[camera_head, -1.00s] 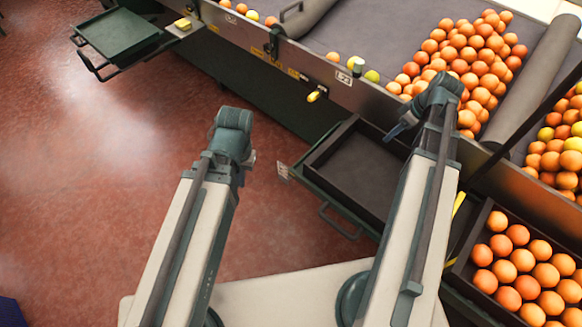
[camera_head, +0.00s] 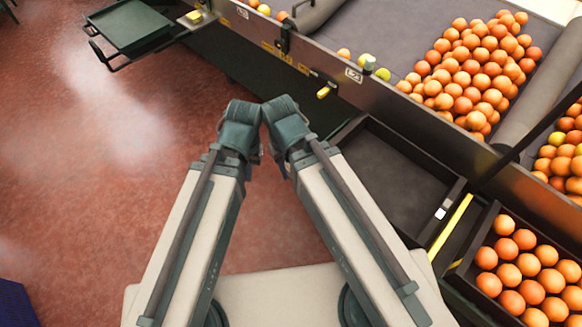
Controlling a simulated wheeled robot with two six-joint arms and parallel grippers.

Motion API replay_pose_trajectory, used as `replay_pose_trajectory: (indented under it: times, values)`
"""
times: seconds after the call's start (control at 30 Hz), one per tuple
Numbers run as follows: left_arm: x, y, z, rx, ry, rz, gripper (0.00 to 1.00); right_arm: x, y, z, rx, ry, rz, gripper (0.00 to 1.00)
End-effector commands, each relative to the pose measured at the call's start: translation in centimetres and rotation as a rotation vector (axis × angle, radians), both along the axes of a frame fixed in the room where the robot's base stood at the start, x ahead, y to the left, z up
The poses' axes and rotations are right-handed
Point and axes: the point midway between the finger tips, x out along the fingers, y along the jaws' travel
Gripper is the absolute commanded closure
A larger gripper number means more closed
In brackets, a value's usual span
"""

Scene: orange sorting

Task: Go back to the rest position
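My two arms reach up from the bottom of the head view, and their wrists nearly meet in the middle, above the red floor. My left gripper (camera_head: 255,155) is mostly hidden behind its dark wrist; only a small part shows. My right gripper (camera_head: 281,165) is likewise mostly hidden under its wrist, close beside the left one. I cannot tell whether either is open or shut. No orange shows at either wrist.
An empty dark tray (camera_head: 343,133) lies right of my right arm. A crate of oranges (camera_head: 488,222) stands at lower right. The conveyor (camera_head: 400,40) carries a heap of oranges (camera_head: 470,75), with a few yellow-green fruits (camera_head: 366,61) nearby. A green tray (camera_head: 130,28) is at upper left. The red floor (camera_head: 110,200) at left is clear.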

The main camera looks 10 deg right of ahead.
Motion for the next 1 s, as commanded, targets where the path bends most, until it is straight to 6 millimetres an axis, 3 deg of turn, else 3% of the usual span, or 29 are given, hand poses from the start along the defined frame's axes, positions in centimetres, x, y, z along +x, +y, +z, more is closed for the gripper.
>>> replay_pose_trajectory:
  times: [0.37, 0.73, 1.0]
  values:
    - [0.0, 0.0, 0.9, 0.0, 0.0, 0.0, 1.0, 0.0, 0.0, 0.9, 0.001, 0.0, 0.0, 0.61]
    - [0.0, 0.0, 8.2, 0.0, 0.0, 0.0, 1.0, 0.0, 0.0, 8.1, 0.001, 0.0, 0.0, 0.61]
    - [0.0, 0.0, 8.1, 0.0, 0.0, 0.0, 1.0, 0.0, 0.0, 8.1, 0.001, 0.0, 0.0, 0.61]
